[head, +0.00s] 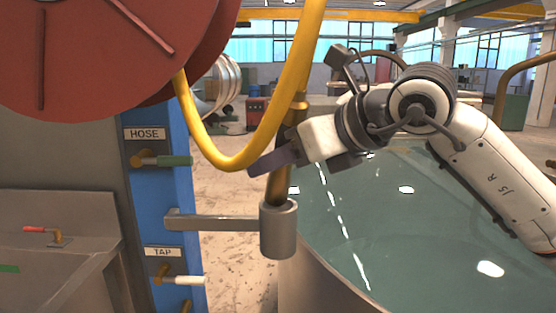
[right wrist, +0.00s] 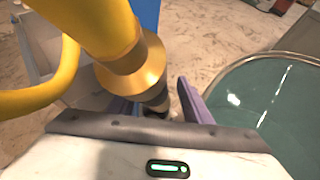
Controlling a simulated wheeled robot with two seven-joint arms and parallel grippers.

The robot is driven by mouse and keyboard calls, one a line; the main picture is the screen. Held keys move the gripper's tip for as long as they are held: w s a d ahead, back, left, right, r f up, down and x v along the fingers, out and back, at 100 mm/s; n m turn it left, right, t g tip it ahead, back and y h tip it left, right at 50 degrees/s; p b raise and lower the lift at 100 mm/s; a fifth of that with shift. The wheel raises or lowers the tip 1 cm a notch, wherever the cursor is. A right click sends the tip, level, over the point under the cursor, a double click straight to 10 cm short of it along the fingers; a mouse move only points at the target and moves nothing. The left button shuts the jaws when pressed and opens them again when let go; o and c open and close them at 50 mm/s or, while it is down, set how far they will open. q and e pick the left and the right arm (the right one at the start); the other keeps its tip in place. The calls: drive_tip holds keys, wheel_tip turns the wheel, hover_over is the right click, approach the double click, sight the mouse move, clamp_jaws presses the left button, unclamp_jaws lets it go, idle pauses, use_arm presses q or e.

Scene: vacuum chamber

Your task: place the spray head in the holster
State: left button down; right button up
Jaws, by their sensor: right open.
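The spray head (head: 278,188) stands nearly upright, with its lower brass end inside the grey cup-shaped holster (head: 278,232). The cup hides its tip. Its upper end joins the yellow hose (head: 308,50). My right gripper (head: 268,162) is open at the spray head, just above the holster, with one purple finger crossing in front of it. In the right wrist view the brass collar (right wrist: 140,68) and the dark grip below it lie between the two parted purple fingers; I cannot tell whether either finger touches. My left gripper is not in view.
The holster's arm (head: 215,223) sticks out from a blue post with HOSE (head: 145,134) and TAP (head: 162,252) labels and valves. A red reel (head: 110,50) hangs at upper left. The hose loops below it. A round green-water tank (head: 400,215) lies at right.

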drive_tip(key=shift+d+r, duration=0.2)
drive_tip(key=shift+d, duration=0.05)
drive_tip(key=b+v, duration=0.1)
drive_tip(key=v, duration=1)
drive_tip(key=shift+s+b, duration=0.25)
drive_tip(key=shift+b, duration=0.15)
drive_tip(key=shift+d+r, duration=0.1)
